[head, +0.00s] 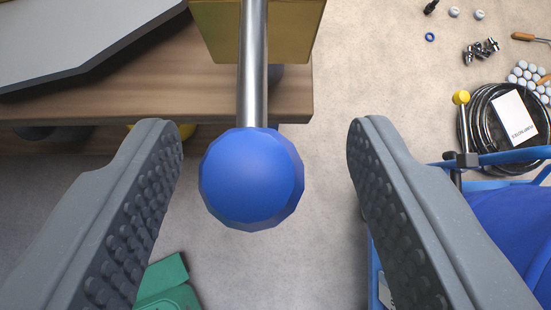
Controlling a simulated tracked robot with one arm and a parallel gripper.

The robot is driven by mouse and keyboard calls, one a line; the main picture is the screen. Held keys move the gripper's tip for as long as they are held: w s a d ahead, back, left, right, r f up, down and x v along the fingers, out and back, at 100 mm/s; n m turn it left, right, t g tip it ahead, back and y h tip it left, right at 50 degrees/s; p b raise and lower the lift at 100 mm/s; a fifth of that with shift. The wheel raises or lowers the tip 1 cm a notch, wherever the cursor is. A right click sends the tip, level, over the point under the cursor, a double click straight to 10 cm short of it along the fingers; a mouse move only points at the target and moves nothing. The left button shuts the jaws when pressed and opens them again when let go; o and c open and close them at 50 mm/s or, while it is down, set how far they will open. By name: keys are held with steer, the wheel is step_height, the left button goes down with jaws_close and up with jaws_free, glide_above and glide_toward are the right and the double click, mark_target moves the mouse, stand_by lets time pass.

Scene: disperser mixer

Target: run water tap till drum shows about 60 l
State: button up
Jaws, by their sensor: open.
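A blue faceted ball knob (252,180) sits on the end of a shiny metal rod (253,70). The rod comes from a brass-coloured block (210,35) at the top of the head view. It looks like the handle of the water tap, but I cannot tell for sure. My gripper (262,135) is open, with one grey studded finger on each side of the knob. Gaps show between the knob and both fingers. I cannot tell how far the knob lies from the fingertips in depth. No drum level reading is in view.
A wooden top (150,75) with a grey panel (70,40) lies at the upper left. At the right are a coiled black hose (478,128), a yellow knob (460,97) and a blue object (515,225). A green object (168,285) is below. Small parts lie on the floor.

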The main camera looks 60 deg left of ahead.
steer(key=p+v, duration=0.2)
steer(key=v, duration=1.1)
steer(key=shift+d+r+p, duration=0.25)
steer(key=shift+p, duration=0.05)
steer(key=s+d+r+m+t+h+p, duration=0.1)
steer(key=s+d+r+m+t+h, duration=0.1)
steer(key=s+d+r+m+t, duration=0.2)
steer(key=s+d+r+m+t+h+p, duration=0.2)
steer(key=d+r, duration=0.8)
steer(key=r, duration=0.8)
steer(key=s+d+r+m+t+h+p, duration=0.1)
steer(key=s+d+r+m+t+h, duration=0.3)
steer(key=s+d+r+m, duration=0.3)
step_height(320, 180, up, 5)
steer(key=shift+s+d+f+t+p, duration=0.1)
steer(key=shift+s+d+t+p, duration=0.3)
steer(key=shift+s+t, duration=0.65)
steer(key=shift+s+a, duration=0.1)
steer(key=shift+s, duration=0.05)
steer(key=shift+c, duration=0.2)
